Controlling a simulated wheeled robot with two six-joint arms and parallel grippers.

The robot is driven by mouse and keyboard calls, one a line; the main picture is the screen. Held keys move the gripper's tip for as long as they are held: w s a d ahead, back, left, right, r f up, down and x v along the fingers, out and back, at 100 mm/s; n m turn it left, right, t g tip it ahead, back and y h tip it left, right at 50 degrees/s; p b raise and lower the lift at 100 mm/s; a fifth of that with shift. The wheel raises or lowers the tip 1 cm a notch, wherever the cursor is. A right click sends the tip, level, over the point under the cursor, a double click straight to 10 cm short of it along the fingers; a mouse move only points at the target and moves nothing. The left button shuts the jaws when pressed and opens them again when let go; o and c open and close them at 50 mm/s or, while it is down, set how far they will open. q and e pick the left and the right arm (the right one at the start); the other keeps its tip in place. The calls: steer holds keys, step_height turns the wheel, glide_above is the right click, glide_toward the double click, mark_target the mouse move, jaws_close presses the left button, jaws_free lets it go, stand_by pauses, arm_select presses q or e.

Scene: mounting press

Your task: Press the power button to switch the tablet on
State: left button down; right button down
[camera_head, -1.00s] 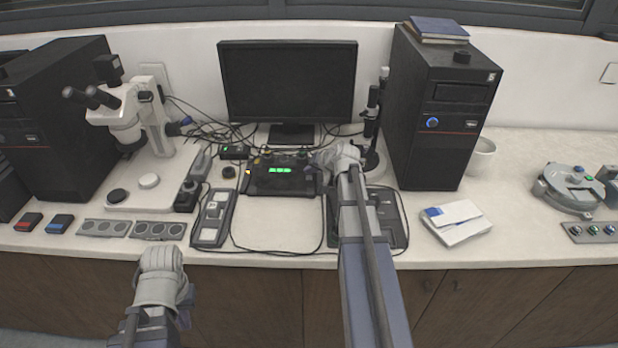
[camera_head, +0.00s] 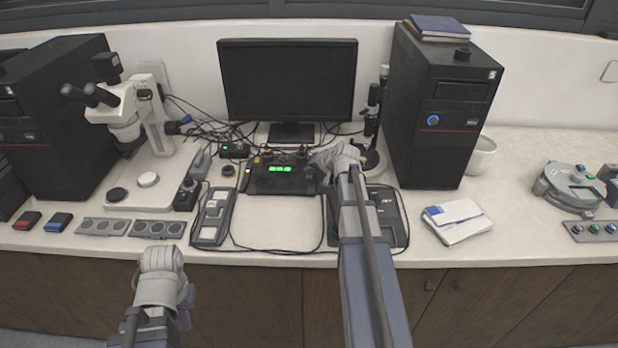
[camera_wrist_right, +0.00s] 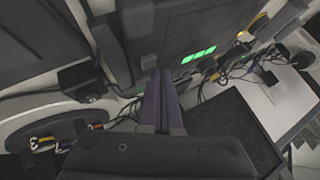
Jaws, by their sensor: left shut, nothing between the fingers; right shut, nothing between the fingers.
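A flat black device with a lit green display (camera_head: 280,169) lies on the bench in front of the monitor. A second flat dark device (camera_head: 392,212) lies to its right, partly behind my right arm. I cannot tell for certain which is the tablet, and I cannot make out a power button. My right gripper (camera_head: 314,160) is shut and empty at the right end of the green-lit device. In the right wrist view its shut fingers (camera_wrist_right: 158,76) lie close to the device with the green segments (camera_wrist_right: 198,54); contact is unclear. My left gripper (camera_head: 162,254) is shut and empty before the bench front.
The black monitor (camera_head: 288,82) stands behind, with cables to its left. A microscope (camera_head: 130,115) stands left, and a computer tower (camera_head: 440,115) right. A grey remote-like unit (camera_head: 212,217) and white boxes (camera_head: 457,220) lie near the front. Bare bench shows below the green-lit device.

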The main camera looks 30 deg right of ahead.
mark_target(310, 177)
steer(key=shift+f+b, duration=0.4)
steer(key=shift+f, duration=0.05)
stand_by(0.6)
steer(key=shift+r, duration=0.1)
steer(key=shift+r+p, duration=0.75)
steer(key=shift+p, duration=0.1)
steer(key=shift+r, duration=0.1)
step_height(310, 177, up, 5)
steer(key=p, duration=0.5)
steer(key=shift+a, duration=0.1)
stand_by(0.6)
